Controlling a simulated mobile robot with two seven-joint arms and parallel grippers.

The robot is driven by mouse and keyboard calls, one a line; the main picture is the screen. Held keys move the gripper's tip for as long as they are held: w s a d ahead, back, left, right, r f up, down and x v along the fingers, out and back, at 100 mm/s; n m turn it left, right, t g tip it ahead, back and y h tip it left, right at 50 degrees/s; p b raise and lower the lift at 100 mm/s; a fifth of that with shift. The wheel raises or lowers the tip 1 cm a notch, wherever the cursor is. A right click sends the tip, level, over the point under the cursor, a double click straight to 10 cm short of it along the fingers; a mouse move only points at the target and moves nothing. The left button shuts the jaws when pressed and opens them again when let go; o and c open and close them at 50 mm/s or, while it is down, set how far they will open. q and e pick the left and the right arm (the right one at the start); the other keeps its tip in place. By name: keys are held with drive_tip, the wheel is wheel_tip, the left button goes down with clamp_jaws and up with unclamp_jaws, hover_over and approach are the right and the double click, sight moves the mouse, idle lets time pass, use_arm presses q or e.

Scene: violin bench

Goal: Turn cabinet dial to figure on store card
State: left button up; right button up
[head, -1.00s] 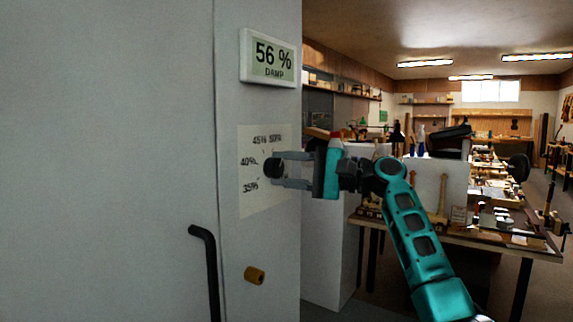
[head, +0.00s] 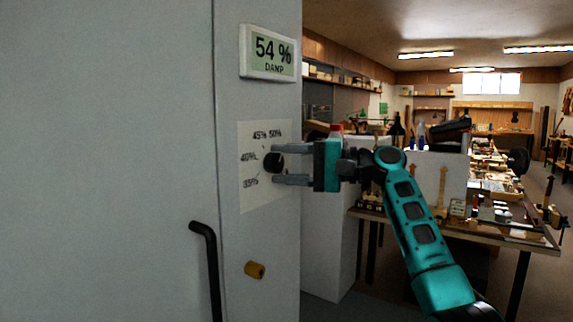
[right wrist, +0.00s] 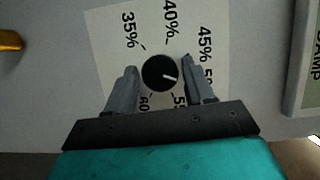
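The black cabinet dial (head: 272,162) sits on a paper scale (head: 254,196) on the grey cabinet's side. In the right wrist view the dial (right wrist: 156,66) has a white pointer line aimed right and slightly down, roughly between the 50 and 55 marks. My right gripper (head: 277,165) has its fingers on two opposite sides of the dial; in the wrist view (right wrist: 159,70) narrow gaps seem to show between fingers and dial. A display (head: 268,53) above reads 54 % DAMP. I cannot make out a store card. My left gripper is not in view.
A black door handle (head: 208,265) and a brass knob (head: 255,270) are below the dial. A workbench (head: 470,234) with tools and violin parts stands to the right, behind my right arm. A white block (head: 325,235) stands beyond the cabinet edge.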

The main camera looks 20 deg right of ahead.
drive_tip(key=shift+o, duration=1.3)
drive_tip(key=b+v, duration=0.1)
drive_tip(key=v, duration=1.2)
drive_tip(key=shift+w, duration=0.1)
